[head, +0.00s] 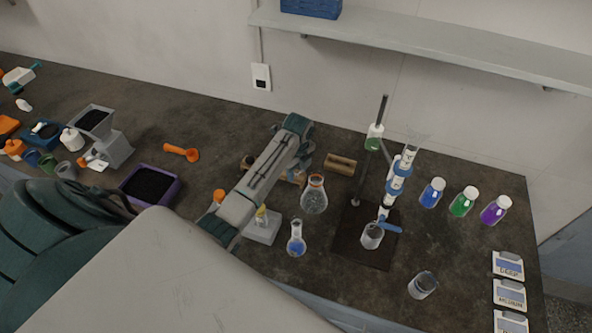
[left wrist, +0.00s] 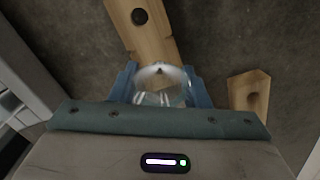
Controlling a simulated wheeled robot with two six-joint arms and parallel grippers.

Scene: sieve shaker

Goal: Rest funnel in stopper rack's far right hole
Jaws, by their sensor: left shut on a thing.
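My left gripper (left wrist: 160,92) is shut on the clear glass funnel (left wrist: 160,76), whose pale round rim shows between the blue fingers. In the left wrist view a wooden strip (left wrist: 152,40) with a dark hole near its upper end runs beneath the funnel. My right gripper is out of view.
An orange-rimmed flask (head: 314,194) and a small blue-liquid flask (head: 296,240) stand close in front of the arm. A retort stand (head: 380,140) with glassware rises to the right. Several coloured bottles (head: 463,202) stand farther right. A wall shelf (head: 430,45) hangs behind.

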